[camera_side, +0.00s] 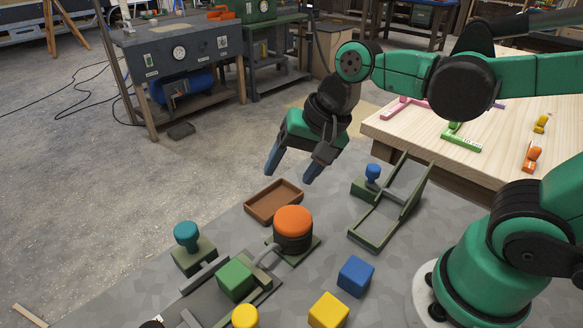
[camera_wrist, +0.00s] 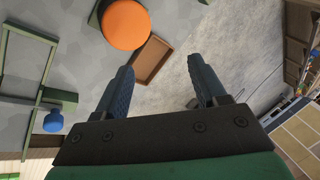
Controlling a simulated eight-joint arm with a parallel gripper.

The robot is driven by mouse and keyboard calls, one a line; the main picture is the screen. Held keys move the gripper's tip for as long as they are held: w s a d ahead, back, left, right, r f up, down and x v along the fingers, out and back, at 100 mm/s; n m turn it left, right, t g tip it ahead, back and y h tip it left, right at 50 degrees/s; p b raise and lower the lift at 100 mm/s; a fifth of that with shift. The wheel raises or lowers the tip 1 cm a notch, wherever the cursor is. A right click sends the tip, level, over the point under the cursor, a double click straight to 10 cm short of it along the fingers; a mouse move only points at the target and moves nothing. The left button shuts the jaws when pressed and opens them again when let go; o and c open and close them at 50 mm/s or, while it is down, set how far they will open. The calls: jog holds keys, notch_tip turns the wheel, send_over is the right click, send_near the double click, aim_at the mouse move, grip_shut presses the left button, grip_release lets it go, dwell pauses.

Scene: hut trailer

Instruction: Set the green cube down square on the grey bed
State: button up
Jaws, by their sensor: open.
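The green cube (camera_side: 235,279) is at the lower left of the work surface in the side view, beside a green-edged rail. It appears to sit on or against a darker grey bed (camera_side: 205,304); its lower contact is partly hidden. My gripper (camera_side: 291,174) is open and empty, high above the far edge of the surface, beyond the brown tray and well away from the cube. In the wrist view my open fingers (camera_wrist: 162,80) have nothing between them. The cube is not visible there.
A brown tray (camera_side: 273,201) and an orange-topped round post (camera_side: 293,229) stand between my gripper and the cube. A teal knob (camera_side: 187,237), blue cube (camera_side: 355,275), yellow cube (camera_side: 328,311) and green frame (camera_side: 376,234) are nearby.

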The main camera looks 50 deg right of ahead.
jog(key=shift+s+d+n+t+h, duration=0.15)
jog(key=shift+d+n+t+h, duration=0.25)
jog(key=shift+d+n, duration=0.75)
jog(key=shift+s+d+n+t+h, duration=0.1)
jog(key=shift+d+n+t+h, duration=0.4)
jog(key=shift+n, duration=1)
jog(key=shift+s+d+n+t+h, duration=0.2)
jog(key=shift+d+n+t, duration=0.3)
jog(key=shift+d+n, duration=0.7)
